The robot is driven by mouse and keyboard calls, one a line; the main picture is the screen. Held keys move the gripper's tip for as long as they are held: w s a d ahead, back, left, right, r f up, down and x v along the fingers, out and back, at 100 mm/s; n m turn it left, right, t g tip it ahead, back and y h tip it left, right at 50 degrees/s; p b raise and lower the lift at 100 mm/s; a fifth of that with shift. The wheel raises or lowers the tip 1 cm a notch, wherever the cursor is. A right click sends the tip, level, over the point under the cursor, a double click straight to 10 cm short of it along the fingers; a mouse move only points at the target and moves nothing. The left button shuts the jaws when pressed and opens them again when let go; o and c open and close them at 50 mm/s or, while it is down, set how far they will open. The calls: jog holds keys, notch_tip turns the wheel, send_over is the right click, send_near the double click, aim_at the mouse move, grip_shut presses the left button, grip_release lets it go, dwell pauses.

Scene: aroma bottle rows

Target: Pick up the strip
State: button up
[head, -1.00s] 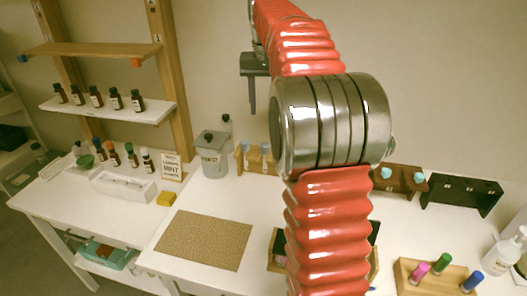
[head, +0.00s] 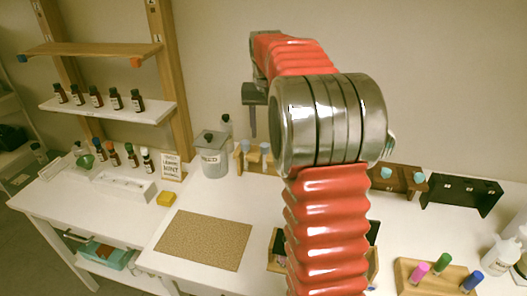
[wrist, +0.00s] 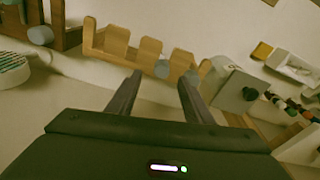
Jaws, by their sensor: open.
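I cannot make out a strip for sure in either view. My gripper (wrist: 157,85) is open, with its two dark fingers apart and nothing seen between them. In the head view my gripper (head: 253,134) hangs above the back of the table, near a wooden slotted rack (head: 241,161). In the wrist view the rack (wrist: 122,57) lies beyond the fingertips, with light blue-grey round tops in it. A wooden box (head: 276,266) is mostly hidden behind my arm.
A grey lidded canister (head: 212,160) stands left of the rack. A brown mat (head: 203,240) lies bare at the front. A white tray (head: 124,187), yellow block (head: 166,199) and small bottles are left. A pen holder (head: 428,277) and dark racks (head: 462,193) are right.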

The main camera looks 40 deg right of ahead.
aim_at(265, 145)
jog(key=shift+w+f, duration=0.15)
jog(key=shift+f, duration=1.15)
jog(key=shift+w+f, duration=0.15)
jog(key=shift+f, duration=1.15)
jog(key=shift+c, duration=0.4)
jog(key=c, duration=0.8)
jog(key=shift+r, duration=0.1)
jog(key=shift+c, duration=0.2)
notch_tip(265, 145, up, 18)
